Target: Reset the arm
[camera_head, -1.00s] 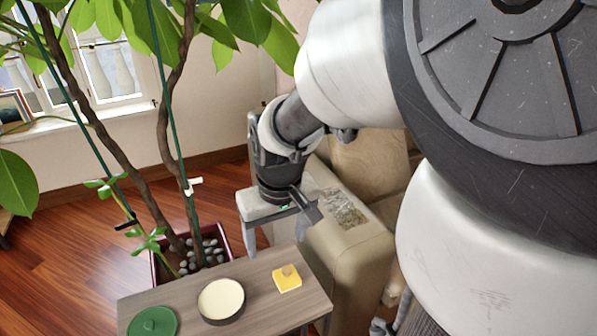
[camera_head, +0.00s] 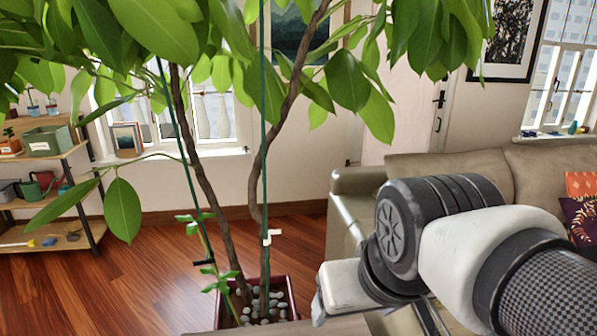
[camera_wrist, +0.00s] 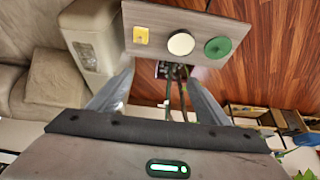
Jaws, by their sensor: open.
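My gripper (camera_wrist: 160,76) is open and empty in the wrist view, with its two fingers spread apart. In the head view my arm reaches in from the lower right, and the gripper's pale body shows left of the dark wrist; its fingertips are partly cut off or hidden. The wrist view shows a small wooden table (camera_wrist: 215,22) beyond the fingers. On it are a yellow item (camera_wrist: 141,35), a round cream-topped dish (camera_wrist: 181,43) and a green round lid (camera_wrist: 218,47). None of them touches the gripper.
A tall potted plant (camera_head: 222,170) with large leaves stands left of my arm. A beige sofa (camera_head: 450,170) is behind the arm. A shelf (camera_head: 45,190) with pots stands at the far left. Open wooden floor (camera_head: 120,270) lies between shelf and plant.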

